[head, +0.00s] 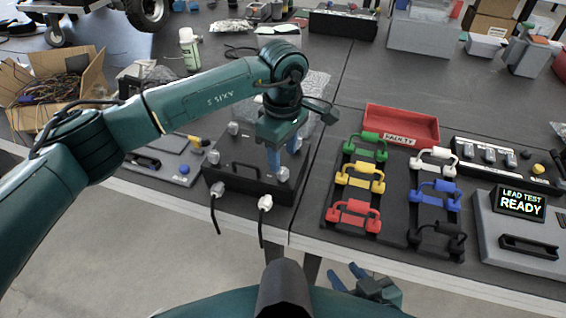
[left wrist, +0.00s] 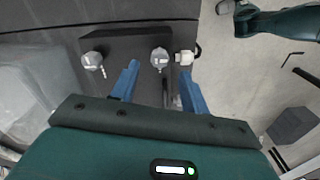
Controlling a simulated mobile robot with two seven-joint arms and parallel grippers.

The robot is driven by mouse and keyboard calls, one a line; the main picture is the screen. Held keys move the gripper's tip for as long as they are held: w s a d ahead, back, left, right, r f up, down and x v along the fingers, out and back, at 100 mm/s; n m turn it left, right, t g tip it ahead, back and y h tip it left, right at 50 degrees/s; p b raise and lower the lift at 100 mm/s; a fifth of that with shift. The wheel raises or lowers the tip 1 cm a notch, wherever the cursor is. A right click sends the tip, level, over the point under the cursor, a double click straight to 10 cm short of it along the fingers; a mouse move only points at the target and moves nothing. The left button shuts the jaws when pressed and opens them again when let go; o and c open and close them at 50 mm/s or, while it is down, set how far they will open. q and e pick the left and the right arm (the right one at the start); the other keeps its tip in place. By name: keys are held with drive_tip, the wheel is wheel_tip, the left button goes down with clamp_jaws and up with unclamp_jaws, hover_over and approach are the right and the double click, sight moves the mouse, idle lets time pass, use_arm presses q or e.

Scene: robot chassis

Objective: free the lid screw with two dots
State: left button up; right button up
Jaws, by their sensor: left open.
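A black box (head: 249,178) with a dark handle and grey lid screws at its corners stands on the table in the head view. My left gripper (head: 282,154) is open, pointing down over its right side. In the left wrist view the fingertips (left wrist: 159,72) are on either side of the near right screw (left wrist: 159,58); I cannot tell whether they touch it. That screw also shows in the head view (head: 283,174). Another screw (left wrist: 92,60) is farther left. The screws bear small pale marks, too small to count dots. My right gripper (head: 348,277) is open and empty at the table's front edge.
Two pale plugs with cables (head: 217,188) (head: 265,203) hang at the box's front. A rack of coloured handles (head: 334,205), a red tray (head: 402,124) and a "READY" tester (head: 483,225) stand to the right. A cardboard box (head: 92,79) is at the left.

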sight(283, 171)
use_arm(q)
drive_tip(key=shift+f, duration=2.25)
drive_tip(key=c, duration=1)
